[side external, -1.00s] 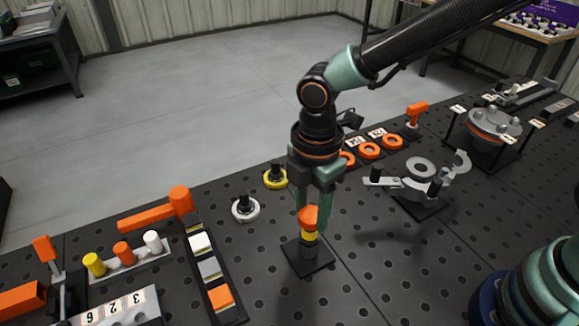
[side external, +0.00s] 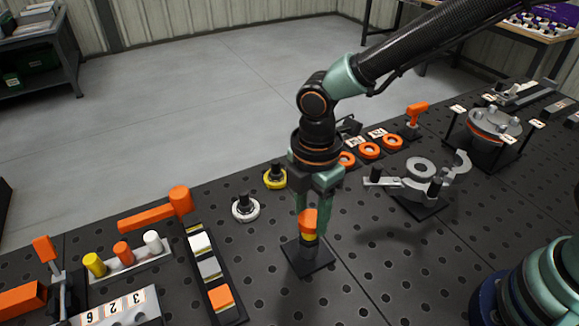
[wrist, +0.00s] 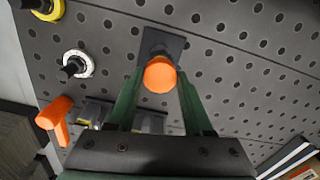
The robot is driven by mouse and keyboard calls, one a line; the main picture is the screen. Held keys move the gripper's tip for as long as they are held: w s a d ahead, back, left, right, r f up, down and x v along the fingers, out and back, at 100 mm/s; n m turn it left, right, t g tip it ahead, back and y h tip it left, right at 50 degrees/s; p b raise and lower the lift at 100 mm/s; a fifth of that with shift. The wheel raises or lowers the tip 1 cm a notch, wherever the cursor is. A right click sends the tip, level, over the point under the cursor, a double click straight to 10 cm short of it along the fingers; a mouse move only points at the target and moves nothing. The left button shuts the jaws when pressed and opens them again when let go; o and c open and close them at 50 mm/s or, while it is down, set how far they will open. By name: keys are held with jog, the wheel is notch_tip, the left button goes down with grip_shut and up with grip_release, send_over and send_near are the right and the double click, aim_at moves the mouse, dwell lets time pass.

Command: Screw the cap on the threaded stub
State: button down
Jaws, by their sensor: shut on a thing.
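The orange cap (side external: 308,221) sits at the top of the short post in the side view, close over a yellow band (side external: 309,237). Below the band is the dark stub (side external: 309,250), upright on a black square base plate (side external: 318,265). My gripper (side external: 312,229) points straight down with its two green fingers on either side of the cap, shut on it. In the wrist view the cap (wrist: 160,76) lies between the fingertips and hides the stub; part of the base plate (wrist: 160,42) shows behind it.
A white ring (side external: 246,210) and a yellow ring (side external: 275,178) on posts stand behind the stub, to the left. An orange hammer-shaped piece (side external: 160,212) and a rail of coloured blocks (side external: 209,268) are further left. A grey clamp fixture (side external: 420,190) stands right. Bare board surrounds the base plate.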

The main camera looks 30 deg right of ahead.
jog(key=shift+f, duration=0.3)
dwell(0.5)
jog(key=shift+m, duration=1.7)
jog(key=shift+m, duration=1.7)
jog(key=m, duration=0.3)
jog(key=shift+f, duration=0.1)
